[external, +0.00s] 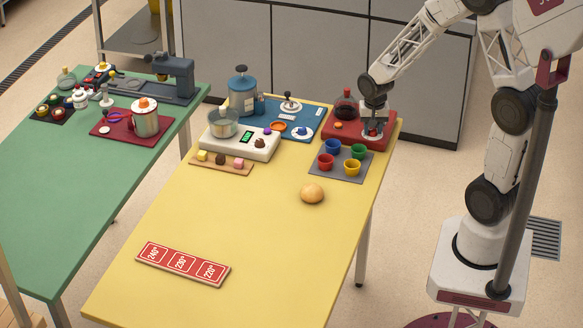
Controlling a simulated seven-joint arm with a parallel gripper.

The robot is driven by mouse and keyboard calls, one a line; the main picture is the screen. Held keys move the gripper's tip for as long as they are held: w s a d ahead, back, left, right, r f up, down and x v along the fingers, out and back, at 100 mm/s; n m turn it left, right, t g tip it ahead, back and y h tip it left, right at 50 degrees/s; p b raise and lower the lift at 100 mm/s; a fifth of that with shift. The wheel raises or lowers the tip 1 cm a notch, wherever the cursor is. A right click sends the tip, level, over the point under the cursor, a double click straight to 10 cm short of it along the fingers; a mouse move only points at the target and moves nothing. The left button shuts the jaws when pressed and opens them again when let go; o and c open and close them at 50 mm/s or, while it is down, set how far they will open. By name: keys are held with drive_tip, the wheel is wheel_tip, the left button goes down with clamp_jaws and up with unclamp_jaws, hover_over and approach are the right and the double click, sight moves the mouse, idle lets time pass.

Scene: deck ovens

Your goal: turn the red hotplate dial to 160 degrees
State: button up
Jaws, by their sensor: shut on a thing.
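The red hotplate (345,137) stands at the far right corner of the yellow table, with a dark glass vessel (345,108) on it. My gripper (373,131) points down at the right part of the hotplate, with its fingers around the dial there. It is shut on the dial, which is mostly hidden by the fingers. The dial's angle and any markings are too small to read.
Red, blue, green and yellow cups stand on a grey mat (341,178) in front of the hotplate. A white scale (210,143) and a blue canister (243,95) stand to the left. A bun (312,193) and a red number strip (182,263) lie nearer; the yellow table's (250,215) middle is clear.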

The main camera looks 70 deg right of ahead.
sight(373, 129)
drive_tip(key=shift+m, duration=1.1)
drive_tip(key=o, duration=0.9)
drive_tip(key=shift+r, duration=3.9)
